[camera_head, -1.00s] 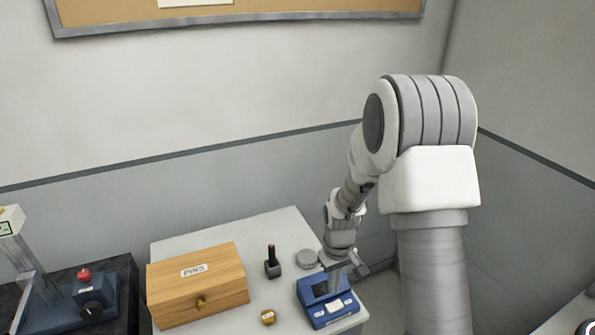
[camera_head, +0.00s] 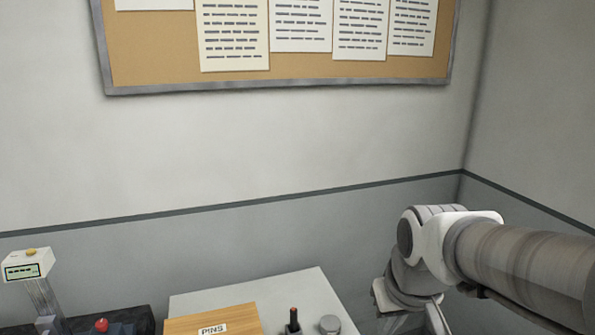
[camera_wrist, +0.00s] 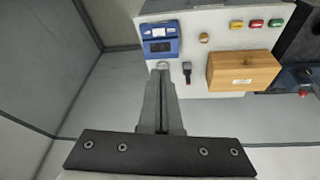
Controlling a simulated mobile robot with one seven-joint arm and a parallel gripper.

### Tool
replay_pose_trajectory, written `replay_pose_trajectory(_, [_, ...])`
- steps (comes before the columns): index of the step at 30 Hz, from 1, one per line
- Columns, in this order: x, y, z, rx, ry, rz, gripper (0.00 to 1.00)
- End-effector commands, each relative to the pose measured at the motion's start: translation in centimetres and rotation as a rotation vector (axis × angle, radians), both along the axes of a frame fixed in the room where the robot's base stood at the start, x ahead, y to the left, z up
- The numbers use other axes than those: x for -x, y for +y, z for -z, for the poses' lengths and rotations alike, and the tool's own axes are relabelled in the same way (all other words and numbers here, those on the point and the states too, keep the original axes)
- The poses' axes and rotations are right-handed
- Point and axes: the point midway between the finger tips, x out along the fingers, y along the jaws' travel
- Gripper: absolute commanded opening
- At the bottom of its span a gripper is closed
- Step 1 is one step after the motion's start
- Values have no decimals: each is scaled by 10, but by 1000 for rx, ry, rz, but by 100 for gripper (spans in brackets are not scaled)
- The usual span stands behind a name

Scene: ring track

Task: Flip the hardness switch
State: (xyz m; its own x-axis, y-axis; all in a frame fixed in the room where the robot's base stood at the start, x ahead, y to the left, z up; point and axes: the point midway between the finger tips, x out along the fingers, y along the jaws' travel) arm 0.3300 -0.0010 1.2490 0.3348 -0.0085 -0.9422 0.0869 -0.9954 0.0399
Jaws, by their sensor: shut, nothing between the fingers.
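No part labelled as a hardness switch can be made out. A pale column device with a green display (camera_head: 28,268) stands at the lower left of the head view. A red button (camera_head: 101,325) is beside it; the button and its dark blue base also show at the right edge of the wrist view (camera_wrist: 303,92). A blue instrument (camera_wrist: 160,40) with a screen lies on the white table in the wrist view. My gripper (camera_wrist: 161,70) is shut and empty, pointing toward the table, its tips apparently apart from the blue instrument. The head view does not show its fingertips clearly.
The white table (camera_head: 285,290) bears a wooden PINS box (camera_head: 212,324), a black stand (camera_head: 293,322) and a grey disc (camera_head: 330,325).

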Motion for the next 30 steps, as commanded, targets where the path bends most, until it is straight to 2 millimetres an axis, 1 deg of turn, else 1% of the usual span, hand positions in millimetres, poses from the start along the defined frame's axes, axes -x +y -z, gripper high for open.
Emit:
replay_pose_trajectory(1, [11,0,-9,-4,-26,10,0])
replay_pose_trajectory(6, [47,1,-27,-22,-89,46,0])
replay_pose_trajectory(9, [63,1,-33,-33,-117,63,0])
replay_pose_trajectory(12, [75,1,-36,-40,-137,74,0])
replay_pose_trajectory(15, [82,1,-37,-45,-148,81,0])
replay_pose_trajectory(18, [84,1,-37,-47,-151,85,0])
replay_pose_trajectory(30, [84,1,-37,-46,-150,84,0])
